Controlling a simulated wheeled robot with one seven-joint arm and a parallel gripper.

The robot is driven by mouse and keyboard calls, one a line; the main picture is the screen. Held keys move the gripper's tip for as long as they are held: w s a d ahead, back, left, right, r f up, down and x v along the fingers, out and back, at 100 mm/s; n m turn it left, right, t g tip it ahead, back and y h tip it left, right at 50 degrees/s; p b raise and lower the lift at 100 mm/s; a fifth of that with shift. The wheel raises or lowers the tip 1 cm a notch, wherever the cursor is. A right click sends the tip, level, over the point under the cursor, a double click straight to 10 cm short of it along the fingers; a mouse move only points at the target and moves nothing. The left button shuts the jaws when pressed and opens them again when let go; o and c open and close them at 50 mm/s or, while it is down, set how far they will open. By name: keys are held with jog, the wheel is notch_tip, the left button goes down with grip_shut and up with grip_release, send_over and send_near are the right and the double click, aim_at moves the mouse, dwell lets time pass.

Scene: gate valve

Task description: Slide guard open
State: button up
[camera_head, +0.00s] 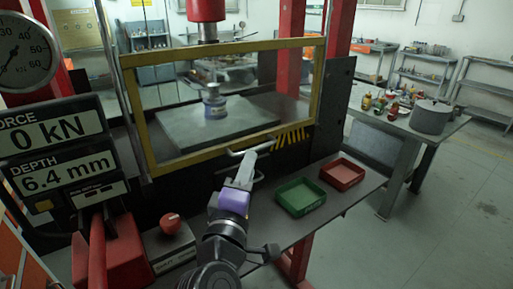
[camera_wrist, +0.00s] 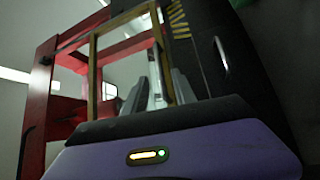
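The guard (camera_head: 133,112) is a clear panel in a yellow frame at the front of the press. It stands low, across the front of the work space. Its frame also shows in the wrist view (camera_wrist: 93,75). A pale bar handle (camera_head: 268,138) is on its lower edge. My gripper (camera_head: 250,155) has its pale grey fingers up at this handle, partly hiding it. In the wrist view the fingers (camera_wrist: 153,85) point up towards the guard with a narrow gap between them. Whether they clasp the handle is unclear.
Behind the guard a blue-grey workpiece (camera_head: 214,104) stands on a plate (camera_head: 180,133) under the red ram (camera_head: 206,12). A green tray (camera_head: 300,197) and red tray (camera_head: 342,174) lie on the front shelf. A red knob (camera_head: 171,223) and readout panel (camera_head: 60,150) stand left.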

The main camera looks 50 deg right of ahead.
aim_at(254, 149)
jog(key=p+x, duration=0.1)
jog(key=x, duration=0.6)
grip_shut()
dwell(1.4)
